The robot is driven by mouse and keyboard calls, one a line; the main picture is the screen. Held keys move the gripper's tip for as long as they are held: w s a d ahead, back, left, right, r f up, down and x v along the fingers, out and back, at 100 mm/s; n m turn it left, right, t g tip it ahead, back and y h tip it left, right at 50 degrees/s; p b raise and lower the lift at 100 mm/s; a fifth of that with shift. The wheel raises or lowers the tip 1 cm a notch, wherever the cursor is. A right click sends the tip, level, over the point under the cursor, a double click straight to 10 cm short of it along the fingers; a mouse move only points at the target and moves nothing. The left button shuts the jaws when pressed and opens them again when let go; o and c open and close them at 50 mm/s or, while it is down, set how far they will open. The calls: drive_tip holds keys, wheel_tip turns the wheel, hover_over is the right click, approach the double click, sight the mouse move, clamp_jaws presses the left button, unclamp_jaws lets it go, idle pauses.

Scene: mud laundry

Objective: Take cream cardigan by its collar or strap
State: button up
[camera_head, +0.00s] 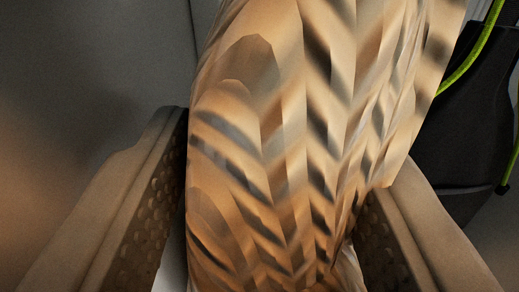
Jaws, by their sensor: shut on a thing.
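The cream cardigan (290,130), a tan-cream knit with ribbed, shadowed folds, fills the middle of the view from top to bottom. My gripper (275,215) has one finger at its left side and one at its right, and is shut on the cloth. The left finger's dimpled pad lies along the cloth's left edge. The right finger is partly covered by the cloth. Which part of the cardigan is between the fingers cannot be told; no collar or strap is clearly visible.
A black object (463,135) with a bright yellow-green cord (473,55) stands at the right, behind the cardigan. A plain grey surface (90,80) lies at the left, with open room in front of it.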

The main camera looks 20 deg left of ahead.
sight(258, 52)
drive_tip(key=shift+r, duration=1.5)
drive_tip(key=shift+d, duration=0.15)
drive_tip(key=w+d, duration=0.2)
drive_tip(key=d, duration=0.4)
drive_tip(key=shift+d, duration=0.4)
idle(0.9)
idle(0.4)
